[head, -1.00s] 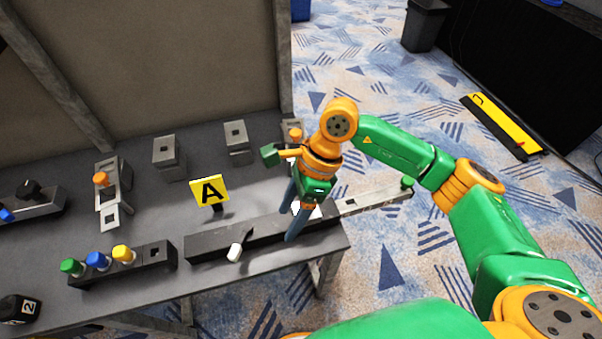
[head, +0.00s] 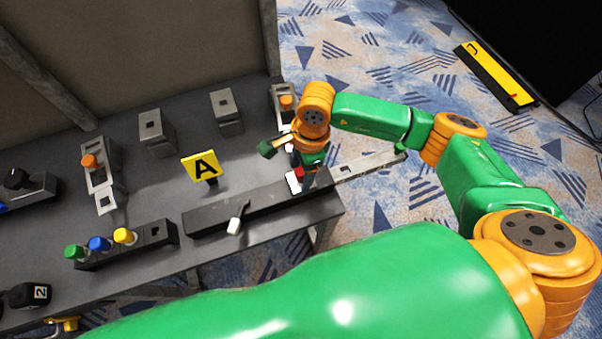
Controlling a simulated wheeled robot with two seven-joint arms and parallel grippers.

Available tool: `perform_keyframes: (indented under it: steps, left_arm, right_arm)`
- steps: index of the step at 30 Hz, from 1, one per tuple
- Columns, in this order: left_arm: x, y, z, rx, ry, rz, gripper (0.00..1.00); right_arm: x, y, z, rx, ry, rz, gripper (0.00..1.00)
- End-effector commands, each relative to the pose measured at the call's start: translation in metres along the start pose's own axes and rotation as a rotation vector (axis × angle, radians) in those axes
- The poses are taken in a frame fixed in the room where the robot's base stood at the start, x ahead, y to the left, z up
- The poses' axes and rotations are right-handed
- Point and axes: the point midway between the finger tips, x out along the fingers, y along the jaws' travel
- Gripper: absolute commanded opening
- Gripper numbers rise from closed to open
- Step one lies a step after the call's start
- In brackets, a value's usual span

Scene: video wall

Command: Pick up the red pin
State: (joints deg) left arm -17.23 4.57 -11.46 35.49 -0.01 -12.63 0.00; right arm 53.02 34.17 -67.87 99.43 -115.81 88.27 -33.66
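The red pin (head: 299,172) shows only as a small red patch beside the fingers of my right gripper (head: 301,168). It is at the right end of the long black block, just above a white patch (head: 293,183). Most of the pin is hidden by the gripper. The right gripper points down at it, its fingers short and dark from this angle. I cannot tell whether they touch the pin or have shut on it. My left gripper is not visible.
The long black block (head: 215,219) has a white-ended lever (head: 235,222). A yellow "A" sign (head: 204,167) stands behind it. Green (head: 76,252), blue (head: 99,244) and yellow (head: 124,236) pins stand in a block at left. A grey bar (head: 365,166) extends past the table's right edge.

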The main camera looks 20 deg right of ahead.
Motion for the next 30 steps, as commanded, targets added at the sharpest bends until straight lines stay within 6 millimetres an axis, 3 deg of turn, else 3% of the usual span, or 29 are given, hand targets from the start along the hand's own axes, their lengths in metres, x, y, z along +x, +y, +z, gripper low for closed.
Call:
perform_keyframes:
  steps: [1,7,17,27,30]
  left_arm:
    - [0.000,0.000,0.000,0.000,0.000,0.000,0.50]
    - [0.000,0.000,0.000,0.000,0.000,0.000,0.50]
    - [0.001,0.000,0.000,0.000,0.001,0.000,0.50]
    - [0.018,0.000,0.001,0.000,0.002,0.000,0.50]
    - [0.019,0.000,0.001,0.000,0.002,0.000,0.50]
  right_arm:
    - [0.000,0.000,0.000,0.000,0.000,0.000,0.54]
    - [0.000,0.000,0.000,0.000,0.000,0.000,0.00]
    - [-0.004,-0.001,0.001,-0.001,-0.001,-0.002,0.00]
    - [-0.083,-0.001,0.011,-0.001,-0.002,-0.006,0.00]
    - [-0.096,-0.001,0.012,-0.001,-0.001,-0.003,0.00]
